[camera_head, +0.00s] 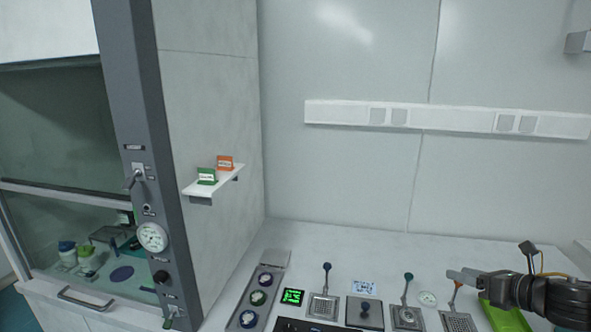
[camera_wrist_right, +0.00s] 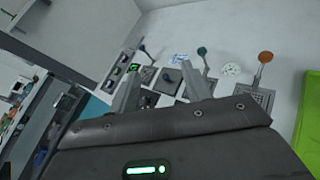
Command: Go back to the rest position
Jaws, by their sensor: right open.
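My right gripper (camera_head: 463,278) comes in from the right edge in the head view, above the right part of the white bench. In the right wrist view my right gripper (camera_wrist_right: 164,86) shows two grey fingers spread apart with nothing between them. Beyond the fingers lie the bench devices, apart from the gripper. My left gripper is in neither view.
The bench holds several lever devices (camera_head: 323,306), a green display (camera_head: 293,296) and a dial panel (camera_head: 259,298). A green tray (camera_head: 507,317) lies under my right arm. A fume hood (camera_head: 147,170) stands left, with a small card shelf (camera_head: 213,182) beside it.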

